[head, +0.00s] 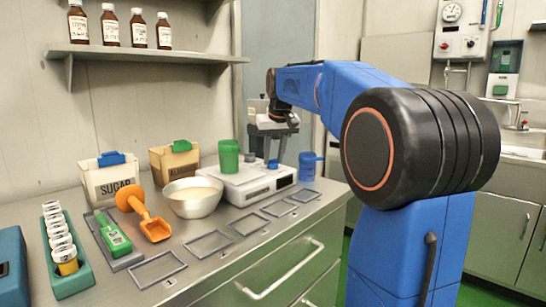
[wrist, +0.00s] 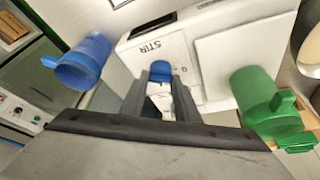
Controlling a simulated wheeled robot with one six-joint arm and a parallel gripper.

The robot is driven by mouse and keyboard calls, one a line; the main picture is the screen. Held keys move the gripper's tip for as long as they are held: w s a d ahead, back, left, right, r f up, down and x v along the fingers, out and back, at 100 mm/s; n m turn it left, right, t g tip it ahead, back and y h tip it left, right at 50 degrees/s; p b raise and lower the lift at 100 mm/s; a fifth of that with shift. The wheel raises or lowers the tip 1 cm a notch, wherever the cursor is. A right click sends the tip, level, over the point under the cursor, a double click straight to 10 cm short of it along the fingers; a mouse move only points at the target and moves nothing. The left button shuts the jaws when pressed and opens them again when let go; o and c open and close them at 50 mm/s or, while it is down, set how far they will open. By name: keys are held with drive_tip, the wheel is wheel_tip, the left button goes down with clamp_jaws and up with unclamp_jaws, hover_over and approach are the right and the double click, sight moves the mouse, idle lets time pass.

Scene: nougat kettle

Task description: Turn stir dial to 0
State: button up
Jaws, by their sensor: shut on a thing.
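The stir dial is a small blue knob (wrist: 160,70) on the white device (wrist: 136,58), beside the printed word STIR in the wrist view. My gripper (wrist: 160,84) has one finger on each side of the dial and is shut on it. In the head view my gripper (head: 269,150) reaches down to the device (head: 262,184), and the blue dial (head: 273,163) shows below the fingers. The scale marks around the dial are partly hidden by the fingers, so I cannot read the setting.
A green cup (head: 229,156) stands on the device's plate. A blue jug (head: 311,166) stands close on the right. Empty metal frames (head: 209,245) line the counter's front.

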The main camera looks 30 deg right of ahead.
drive_tip(key=shift+n+y, duration=0.3)
drive_tip(key=shift+n, duration=0.3)
drive_tip(key=o, duration=1)
drive_tip(key=shift+o, duration=0.2)
drive_tip(key=d+v, duration=0.1)
drive_tip(key=v, duration=1.6)
drive_tip(key=shift+a+r, duration=0.2)
drive_tip(key=shift+a, duration=0.15)
drive_tip(key=shift+s, duration=0.15)
